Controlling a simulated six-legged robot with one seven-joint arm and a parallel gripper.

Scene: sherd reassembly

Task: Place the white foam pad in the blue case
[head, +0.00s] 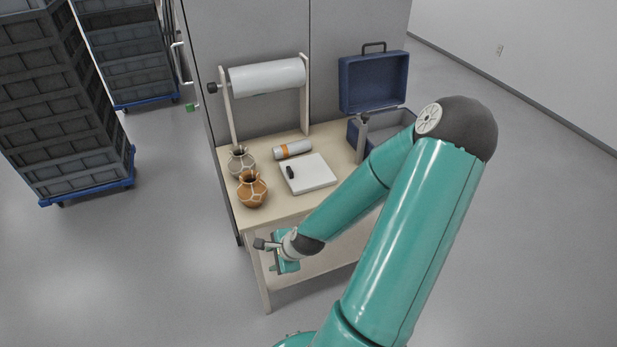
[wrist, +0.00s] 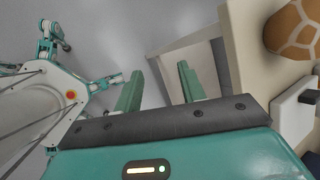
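The white foam pad (head: 312,176) is a flat square slab lying on the table, with a small dark object on its left part. The pad also shows at the right edge of the wrist view (wrist: 292,118). The blue case (head: 374,82) stands at the table's back right with its lid raised; my arm hides part of its lower box. My gripper (head: 284,266) hangs in front of the table's front edge, below the tabletop and apart from the pad. In the wrist view its two green fingers (wrist: 160,88) stand apart with nothing between them.
Two patterned pots, one grey (head: 241,163) and one orange-brown (head: 252,190), stand left of the pad. A white cylinder with an orange band (head: 293,149) lies behind it. A paper roll (head: 267,76) hangs on a stand. Stacked crates (head: 55,110) stand at left.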

